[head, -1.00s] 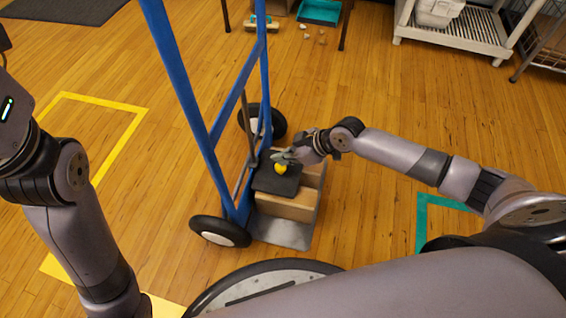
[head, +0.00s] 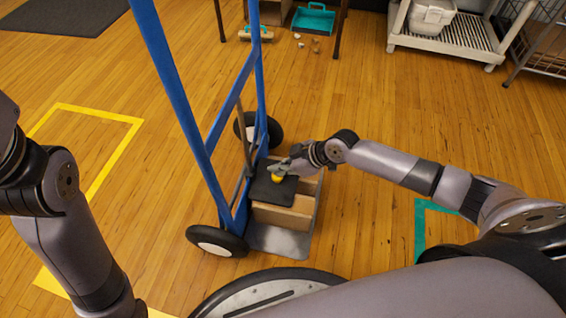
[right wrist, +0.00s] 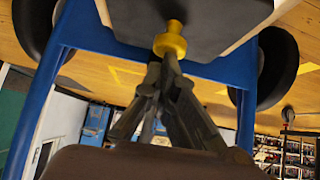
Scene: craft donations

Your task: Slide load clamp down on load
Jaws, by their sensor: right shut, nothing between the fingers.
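The load clamp is a black plate (head: 267,192) with a yellow knob (head: 277,179). It lies at the top of a wooden box load (head: 283,218) on the blue hand truck; whether plate and box touch is hard to tell. My right gripper (head: 283,168) is shut and empty, its fingertips at the knob. In the right wrist view the closed fingertips (right wrist: 165,58) meet the lower end of the yellow knob (right wrist: 171,40), with the black plate (right wrist: 220,14) above it in the picture. My left arm shows at the left, but its gripper is out of view.
The blue hand truck frame (head: 204,130) stands upright, its metal toe plate (head: 283,240) under the box and black wheels (head: 216,241) on the floor. Yellow and teal tape (head: 422,220) marks the floor. A white shelf (head: 445,45) stands at the back right.

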